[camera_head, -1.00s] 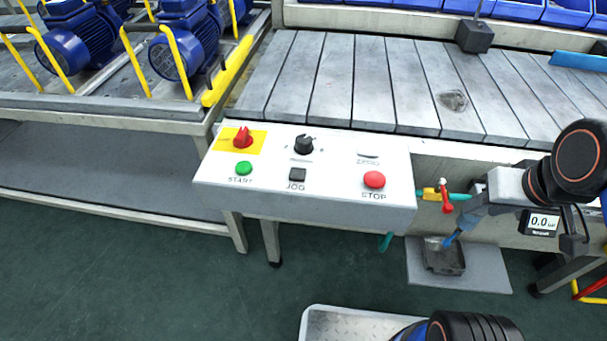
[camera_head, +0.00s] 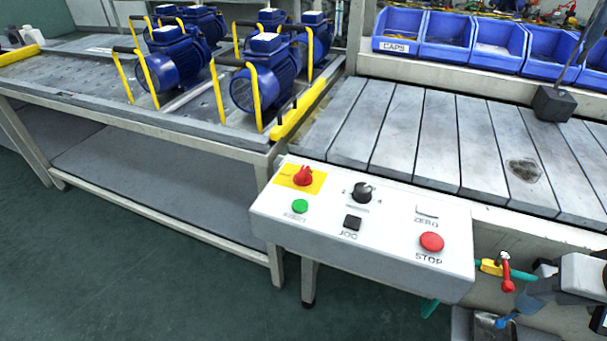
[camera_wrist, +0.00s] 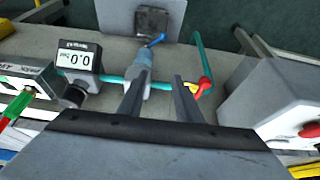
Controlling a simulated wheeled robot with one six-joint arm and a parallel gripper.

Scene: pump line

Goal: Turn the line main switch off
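The line main switch (camera_head: 303,177) is a red rotary knob on a yellow plate, at the far left of the white sloped control panel (camera_head: 350,236) in the head view. The knob's setting is too small to read. My gripper (camera_wrist: 161,77) is open and empty in the wrist view, its two dark fingers apart above a pipe with a grey-blue fitting. The panel's side (camera_wrist: 262,98) and red STOP button (camera_wrist: 312,130) show at the right of the wrist view; the main switch does not. In the head view my gripper is clear of the switch, away to the right.
The panel also bears a green START button (camera_head: 300,206), a black selector (camera_head: 362,192), a black JOG button (camera_head: 352,223) and ZERO. A red-handled valve (camera_head: 507,275) sits right of it. Blue pumps (camera_head: 265,88) stand behind left. The floor at front left is clear.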

